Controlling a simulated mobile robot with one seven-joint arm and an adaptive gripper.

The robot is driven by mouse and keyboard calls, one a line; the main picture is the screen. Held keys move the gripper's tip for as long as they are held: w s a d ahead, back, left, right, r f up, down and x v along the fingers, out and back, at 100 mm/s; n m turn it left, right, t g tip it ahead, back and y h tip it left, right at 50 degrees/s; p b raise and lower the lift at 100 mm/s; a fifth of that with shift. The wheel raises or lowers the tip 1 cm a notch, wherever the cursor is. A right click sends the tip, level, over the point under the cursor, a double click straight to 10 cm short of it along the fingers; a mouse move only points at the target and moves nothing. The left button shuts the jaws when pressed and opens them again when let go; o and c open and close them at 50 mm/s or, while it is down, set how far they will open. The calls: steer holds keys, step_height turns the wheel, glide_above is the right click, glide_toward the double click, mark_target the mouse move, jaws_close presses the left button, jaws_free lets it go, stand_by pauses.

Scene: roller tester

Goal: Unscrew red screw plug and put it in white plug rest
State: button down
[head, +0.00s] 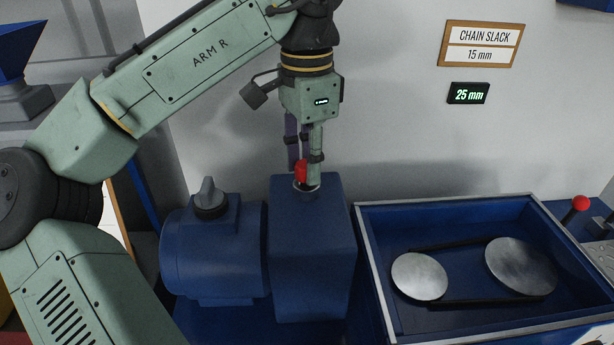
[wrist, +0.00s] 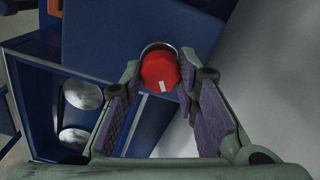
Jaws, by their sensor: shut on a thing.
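The red screw plug (head: 301,171) is at the metal-rimmed opening on top of the tall blue housing (head: 310,240). In the wrist view the plug (wrist: 160,72) has a white mark on its face and sits between my fingertips, in front of the metal ring. My gripper (head: 303,168) points down from above and is shut on the plug. It also shows in the wrist view (wrist: 160,75), with purple-padded fingers on both sides of the plug. I cannot tell whether the plug's thread is still in the opening. I cannot make out a white plug rest in either view.
A blue motor-like unit with a grey knob (head: 210,198) stands left of the housing. Right of it is an open blue tray (head: 455,205) with two metal discs and a chain or belt. A red-knobbed lever (head: 581,203) is at far right. A wall display (head: 468,94) reads 25 mm.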

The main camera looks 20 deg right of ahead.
steer(key=shift+r, duration=0.15)
steer(key=shift+r, duration=0.65)
steer(key=shift+r, duration=2)
